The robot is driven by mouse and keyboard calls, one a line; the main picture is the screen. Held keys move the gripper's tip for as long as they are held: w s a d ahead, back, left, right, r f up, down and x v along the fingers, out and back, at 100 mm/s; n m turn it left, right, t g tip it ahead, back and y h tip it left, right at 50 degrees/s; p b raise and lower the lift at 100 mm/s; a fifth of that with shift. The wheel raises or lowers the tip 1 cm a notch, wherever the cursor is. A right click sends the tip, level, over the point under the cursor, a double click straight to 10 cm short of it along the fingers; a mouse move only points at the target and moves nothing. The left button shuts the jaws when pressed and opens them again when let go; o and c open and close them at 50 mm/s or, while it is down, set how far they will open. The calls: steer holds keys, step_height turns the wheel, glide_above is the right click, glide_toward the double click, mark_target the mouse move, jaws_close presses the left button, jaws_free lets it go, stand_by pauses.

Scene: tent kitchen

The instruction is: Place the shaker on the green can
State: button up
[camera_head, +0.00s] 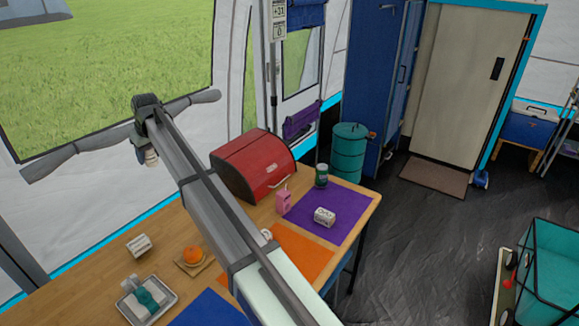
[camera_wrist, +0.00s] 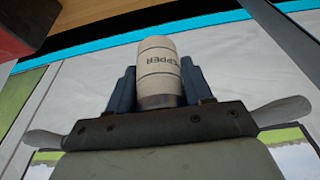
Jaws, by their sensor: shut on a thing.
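The shaker (camera_wrist: 158,68) is a whitish cylinder with a darker base and PEPPER lettering, upside down in the wrist view. My gripper (camera_wrist: 160,88) is shut on it, with a blue-grey finger on each side. In the head view the shaker (camera_head: 151,157) shows small under my gripper (camera_head: 143,143), at the upper left, in front of the tent wall. The green can (camera_head: 321,176) is small and dark green with a light top. It stands upright at the back of the purple mat (camera_head: 347,207), well to the right of my gripper. Nothing is seen on its top.
A red bread box (camera_head: 253,166) stands left of the can. A pink item (camera_head: 284,201) and a white labelled block (camera_head: 324,216) are nearby. My arm crosses the wooden table (camera_head: 85,266) and hides its middle. A large teal bin (camera_head: 348,153) stands behind the table.

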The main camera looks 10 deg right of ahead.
steer(key=w+d+m, duration=0.1)
steer(key=w+d, duration=0.3)
steer(key=d, duration=0.5)
steer(key=w+d+m, duration=0.1)
steer(key=w+d, duration=0.3)
steer(key=d, duration=0.5)
steer(key=m+t+h, duration=0.1)
steer(key=m+h, duration=0.2)
steer(key=m, duration=0.3)
glide_above(322, 165)
step_height(322, 165, down, 4)
steer(key=shift+s+f, duration=0.1)
steer(key=shift+f, duration=5.35)
steer(key=shift+f, duration=0.15)
steer(key=o, duration=1.1)
